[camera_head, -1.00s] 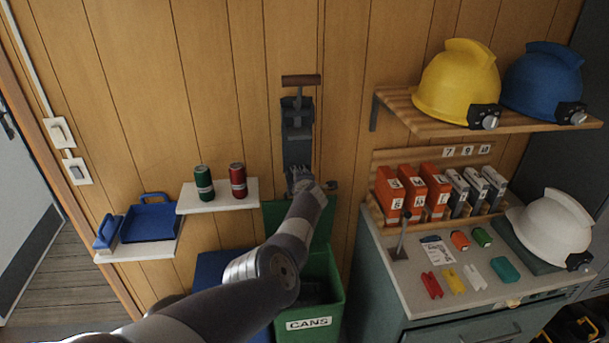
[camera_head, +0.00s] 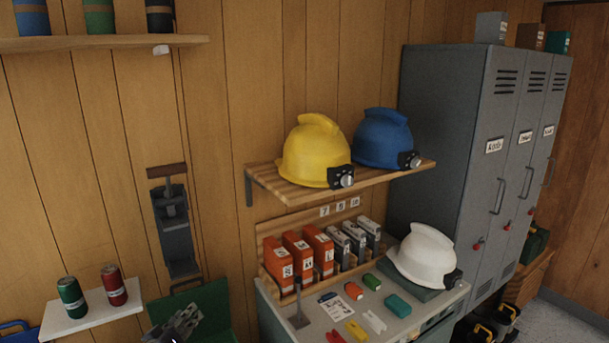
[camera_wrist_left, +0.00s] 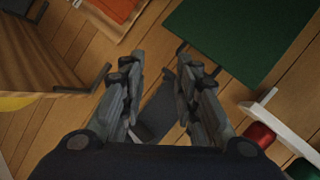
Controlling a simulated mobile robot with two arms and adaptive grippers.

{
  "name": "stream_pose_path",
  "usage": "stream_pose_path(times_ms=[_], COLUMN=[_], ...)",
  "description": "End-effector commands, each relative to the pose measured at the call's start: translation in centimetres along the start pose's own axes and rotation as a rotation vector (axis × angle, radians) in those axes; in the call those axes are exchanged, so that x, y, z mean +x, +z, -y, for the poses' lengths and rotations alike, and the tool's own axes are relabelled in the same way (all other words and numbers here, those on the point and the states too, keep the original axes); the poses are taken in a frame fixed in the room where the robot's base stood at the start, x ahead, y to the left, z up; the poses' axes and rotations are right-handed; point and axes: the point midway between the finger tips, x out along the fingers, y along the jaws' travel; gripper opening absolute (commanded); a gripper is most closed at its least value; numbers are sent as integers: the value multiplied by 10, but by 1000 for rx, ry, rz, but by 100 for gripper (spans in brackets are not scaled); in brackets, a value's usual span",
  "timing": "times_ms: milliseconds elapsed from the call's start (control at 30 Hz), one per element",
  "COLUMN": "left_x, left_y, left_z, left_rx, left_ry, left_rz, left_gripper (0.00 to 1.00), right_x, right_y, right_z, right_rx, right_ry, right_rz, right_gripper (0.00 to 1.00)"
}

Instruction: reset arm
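My left gripper (camera_head: 172,325) shows at the lower left of the head view, cut by the bottom edge, in front of the green bin lid (camera_head: 203,305). In the left wrist view, its two fingers (camera_wrist_left: 160,80) stand apart with nothing held between them. The grey wall-mounted can crusher (camera_head: 177,235), with a brown handle bar (camera_head: 167,170) at its top, is above my left gripper in the head view. A grey part (camera_wrist_left: 160,112) shows beyond the fingers in the wrist view. My right gripper is not in view.
A green can (camera_head: 71,297) and a red can (camera_head: 114,285) stand on a small white shelf (camera_head: 92,315) at left. The helmet shelf (camera_head: 270,180) juts from the wall. The counter (camera_head: 290,325) holds orange boxes (camera_head: 300,258) and a white helmet (camera_head: 425,257). Grey lockers (camera_head: 470,130) stand right.

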Motion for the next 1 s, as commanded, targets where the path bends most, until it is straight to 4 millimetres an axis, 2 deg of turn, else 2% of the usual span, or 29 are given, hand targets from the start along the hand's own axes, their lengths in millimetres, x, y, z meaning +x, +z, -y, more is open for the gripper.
stream_pose_path(times_ms=[33, 167, 200, 267, 300, 400, 500, 600, 1000], left_x=[-20, -74, -94, -125, -147, -200, -242, -275, -381], left_y=[29, 95, 114, 141, 157, 187, 204, 214, 224], left_z=[-2, -8, -8, -10, -10, -10, -10, -10, -14], left_rx=[75, 243, 289, 355, 394, 477, 529, 565, 635], left_ry=[0, -14, -24, -42, -56, -98, -137, -171, -286], left_rz=[83, 297, 361, 456, 517, 649, 741, 809, 990], left_gripper=[29, 29, 29, 29, 29, 29, 29, 29, 29], right_x=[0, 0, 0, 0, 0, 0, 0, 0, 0], right_y=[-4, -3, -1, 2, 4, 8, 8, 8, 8], right_z=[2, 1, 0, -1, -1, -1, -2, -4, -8], right_rx=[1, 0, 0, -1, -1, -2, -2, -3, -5], right_ry=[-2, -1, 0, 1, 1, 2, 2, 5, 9], right_rz=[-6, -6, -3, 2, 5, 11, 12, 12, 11], right_gripper=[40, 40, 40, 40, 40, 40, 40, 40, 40])
